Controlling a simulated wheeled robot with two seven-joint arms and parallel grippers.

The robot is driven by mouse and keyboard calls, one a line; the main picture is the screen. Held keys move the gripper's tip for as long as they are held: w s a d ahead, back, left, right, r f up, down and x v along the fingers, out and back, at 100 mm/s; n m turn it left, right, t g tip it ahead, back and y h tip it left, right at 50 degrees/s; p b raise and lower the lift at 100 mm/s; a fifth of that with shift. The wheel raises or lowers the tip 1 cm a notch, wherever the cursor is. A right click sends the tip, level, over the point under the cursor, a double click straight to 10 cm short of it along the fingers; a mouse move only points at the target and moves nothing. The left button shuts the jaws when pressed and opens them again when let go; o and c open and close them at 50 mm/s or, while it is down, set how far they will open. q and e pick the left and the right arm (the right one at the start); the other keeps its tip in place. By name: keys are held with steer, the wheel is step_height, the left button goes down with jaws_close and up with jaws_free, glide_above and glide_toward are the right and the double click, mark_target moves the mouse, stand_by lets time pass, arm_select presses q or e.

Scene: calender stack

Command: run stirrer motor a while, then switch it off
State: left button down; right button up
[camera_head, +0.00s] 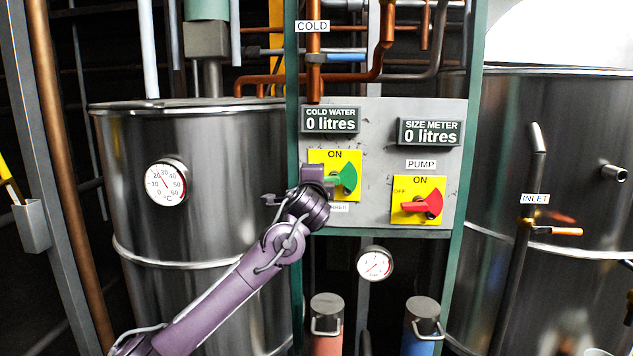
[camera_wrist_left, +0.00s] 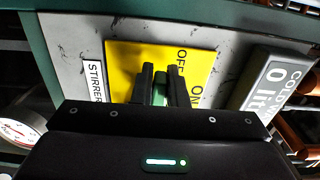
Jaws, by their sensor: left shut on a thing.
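The stirrer switch has a yellow plate (camera_head: 318,158) and a green knob (camera_head: 348,177) on the grey panel. In the left wrist view its yellow plate (camera_wrist_left: 125,62) shows the words ON and OFF beside a STIRRER label (camera_wrist_left: 93,80). My left gripper (camera_wrist_left: 161,80) is shut on the green knob (camera_wrist_left: 160,92), with a dark finger on either side of it. In the head view my left gripper (camera_head: 326,184) is at the switch and hides part of its plate and label. The knob's exact angle is hard to tell. My right gripper is not in view.
The pump switch (camera_head: 420,205), with a red knob, sits to the right on the panel. Displays for cold water (camera_head: 331,120) and size meter (camera_head: 431,132) read 0 litres. Steel tanks stand left (camera_head: 220,150) and right (camera_head: 500,120). An inlet pipe (camera_head: 525,200) stands before the right tank.

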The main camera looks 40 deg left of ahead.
arm_select(q)
steer(key=shift+f, duration=0.2)
steer(key=c, duration=1.5)
jaws_free()
steer(key=shift+r, duration=0.1)
steer(key=shift+o, duration=0.2)
steer(key=shift+s, duration=0.15)
steer(key=shift+s+d, duration=0.2)
steer(key=shift+s, duration=0.05)
steer(key=b+v, duration=0.2)
steer(key=v, duration=0.5)
